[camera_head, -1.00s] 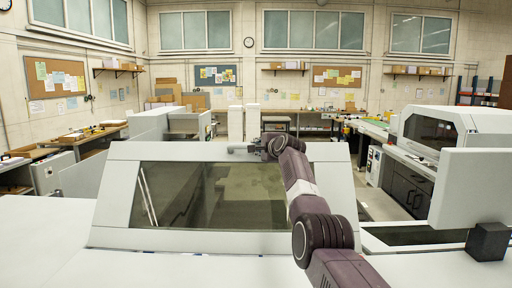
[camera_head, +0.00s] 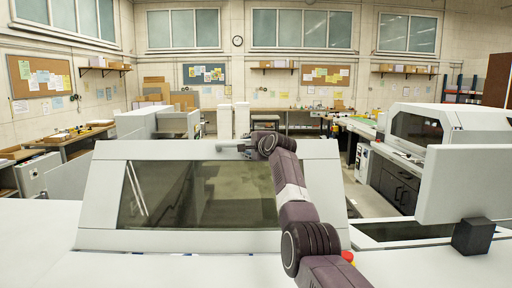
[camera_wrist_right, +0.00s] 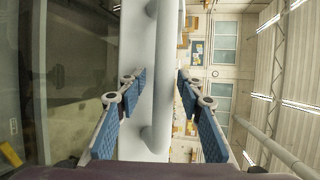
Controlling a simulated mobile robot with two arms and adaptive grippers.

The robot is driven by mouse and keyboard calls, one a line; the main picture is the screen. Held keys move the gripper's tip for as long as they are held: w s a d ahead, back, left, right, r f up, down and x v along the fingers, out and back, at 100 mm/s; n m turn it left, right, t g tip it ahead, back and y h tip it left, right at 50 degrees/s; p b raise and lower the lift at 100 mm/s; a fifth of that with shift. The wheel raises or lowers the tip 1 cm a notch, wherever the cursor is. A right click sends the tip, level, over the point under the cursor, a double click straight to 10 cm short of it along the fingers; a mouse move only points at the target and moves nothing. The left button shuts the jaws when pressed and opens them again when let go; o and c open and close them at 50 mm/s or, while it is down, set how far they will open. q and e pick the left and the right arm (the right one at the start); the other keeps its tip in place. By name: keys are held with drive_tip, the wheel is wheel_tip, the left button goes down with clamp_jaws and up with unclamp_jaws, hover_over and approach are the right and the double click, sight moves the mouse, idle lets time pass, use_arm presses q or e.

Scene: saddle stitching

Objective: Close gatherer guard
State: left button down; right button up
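The gatherer guard (camera_head: 105,195) is a pale grey slanted frame around a dark see-through window (camera_head: 200,195), in the middle of the head view. A grey bar handle (camera_head: 232,147) runs along its top edge. My right gripper (camera_head: 256,147) is at the right part of this handle. In the right wrist view, the handle bar (camera_wrist_right: 164,85) passes between the two blue-padded fingers of my right gripper (camera_wrist_right: 157,78). The fingers stand apart, with a visible gap on the left side of the bar. My left gripper is not in view.
A grey panel on a black block (camera_head: 473,237) stands at the right. A red knob (camera_head: 347,256) shows beside my right arm. A white machine with a dark window (camera_head: 415,128) stands farther back right. Workbenches line the walls.

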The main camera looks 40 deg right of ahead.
drive_tip(key=v, duration=1.1)
drive_tip(key=shift+f, duration=0.1)
drive_tip(key=shift+s, duration=0.1)
drive_tip(key=b+v, duration=0.2)
drive_tip(key=v, duration=0.6)
drive_tip(key=shift+s+f, duration=0.15)
drive_tip(key=shift+s, duration=0.25)
idle(0.9)
